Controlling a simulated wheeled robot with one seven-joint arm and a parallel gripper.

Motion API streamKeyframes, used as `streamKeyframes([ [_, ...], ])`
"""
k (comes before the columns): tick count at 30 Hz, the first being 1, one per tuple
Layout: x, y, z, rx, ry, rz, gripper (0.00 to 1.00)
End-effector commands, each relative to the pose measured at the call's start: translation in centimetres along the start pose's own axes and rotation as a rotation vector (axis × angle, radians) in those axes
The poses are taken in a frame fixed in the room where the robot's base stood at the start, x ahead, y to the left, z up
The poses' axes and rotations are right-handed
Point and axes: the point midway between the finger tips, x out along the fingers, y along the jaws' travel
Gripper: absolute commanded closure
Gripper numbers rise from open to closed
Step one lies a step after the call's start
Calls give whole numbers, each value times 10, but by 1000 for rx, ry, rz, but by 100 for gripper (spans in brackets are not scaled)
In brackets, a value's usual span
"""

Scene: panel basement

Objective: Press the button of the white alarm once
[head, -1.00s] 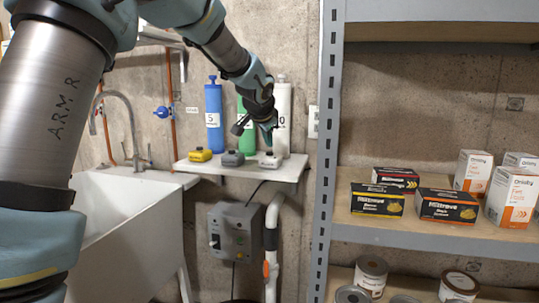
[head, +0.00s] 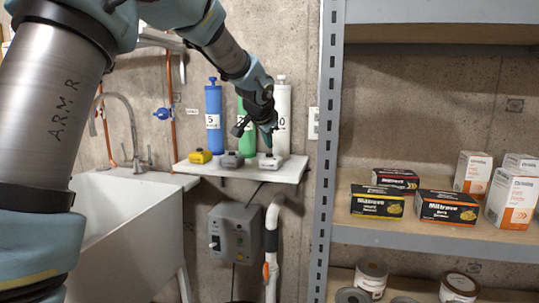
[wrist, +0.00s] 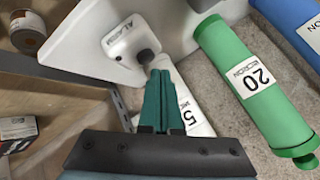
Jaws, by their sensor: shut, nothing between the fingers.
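The white alarm (head: 270,163) stands at the right end of a small white wall shelf. In the wrist view the alarm (wrist: 128,38) shows its printed label and a dark round button (wrist: 146,57) on top. My gripper (head: 268,146) points down just above the alarm in the head view, its fingers closed and empty. In the wrist view the shut fingertips (wrist: 160,70) are close to the button; whether they touch it I cannot tell. In the head view the button is hard to make out beneath the fingertips.
A grey alarm (head: 231,159) and a yellow one (head: 200,156) stand left of it on the shelf (head: 240,172). Behind them stand blue (head: 213,118), green (head: 248,140) and white (head: 284,120) cylinders. A metal rack post (head: 327,150) rises to the right.

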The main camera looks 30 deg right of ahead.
Motion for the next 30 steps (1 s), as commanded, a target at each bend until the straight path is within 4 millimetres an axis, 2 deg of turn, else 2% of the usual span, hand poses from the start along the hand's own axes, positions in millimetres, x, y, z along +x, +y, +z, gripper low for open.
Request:
streamKeyframes([
  [30, 6, 5, 4, 0, 0, 0, 100],
])
